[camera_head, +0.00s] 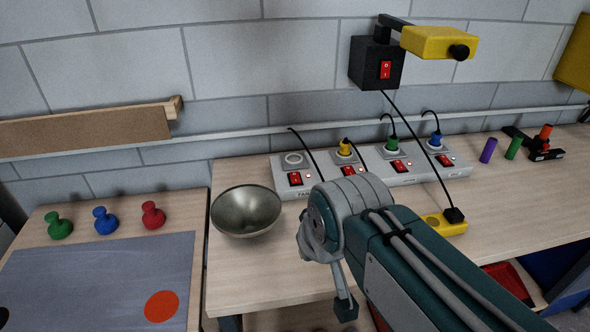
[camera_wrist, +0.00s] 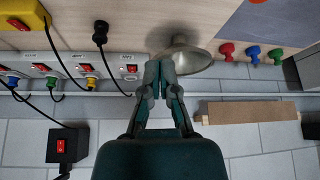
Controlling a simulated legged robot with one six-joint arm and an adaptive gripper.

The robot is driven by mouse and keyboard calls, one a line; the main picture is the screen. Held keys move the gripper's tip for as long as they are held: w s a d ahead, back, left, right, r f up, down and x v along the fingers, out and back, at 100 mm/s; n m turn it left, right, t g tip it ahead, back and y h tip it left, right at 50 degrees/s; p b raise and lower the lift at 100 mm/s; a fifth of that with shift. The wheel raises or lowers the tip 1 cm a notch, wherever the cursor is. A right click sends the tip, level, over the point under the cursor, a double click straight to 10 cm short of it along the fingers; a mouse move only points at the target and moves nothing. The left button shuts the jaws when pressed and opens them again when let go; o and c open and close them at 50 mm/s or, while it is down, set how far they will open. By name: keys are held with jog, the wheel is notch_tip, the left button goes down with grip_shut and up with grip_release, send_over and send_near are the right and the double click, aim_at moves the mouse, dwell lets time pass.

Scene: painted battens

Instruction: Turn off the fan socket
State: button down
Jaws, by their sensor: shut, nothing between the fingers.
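The white power strip (camera_head: 435,176) stands along the back of the table. Its leftmost section, with a label that appears to read FAN, has an empty round socket (camera_head: 293,160) and a red switch (camera_head: 295,179). A small indicator sits beside the switch; its state is too small to tell. In the upside-down wrist view this red switch (camera_wrist: 131,69) is just left of my gripper. My gripper (camera_wrist: 159,64) is shut and empty, its fingertips in front of the bowl and apart from the switch. In the head view my arm hides part of the strip's front.
A metal bowl (camera_head: 246,212) stands left of the strip. A loose black plug (camera_wrist: 100,28) lies on the table. Yellow, green and blue plugs fill the other sockets. A black switch box (camera_head: 376,62) hangs on the wall. The yellow box (camera_head: 446,222) lies right of my arm.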

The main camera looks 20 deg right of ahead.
jog(key=w+r, duration=0.3)
jog(key=w, duration=0.4)
jog(key=m+g, duration=0.2)
send_over(294, 173)
jog(key=s, duration=0.5)
notch_tip(294, 173, down, 4)
jog(key=shift+w+a+f+h, duration=0.2)
jog(key=shift+a+h, duration=0.2)
jog(key=x, duration=1.4)
jog(key=shift+s+a, duration=0.15)
jog(key=shift+s, duration=0.15)
jog(key=shift+f, duration=0.1)
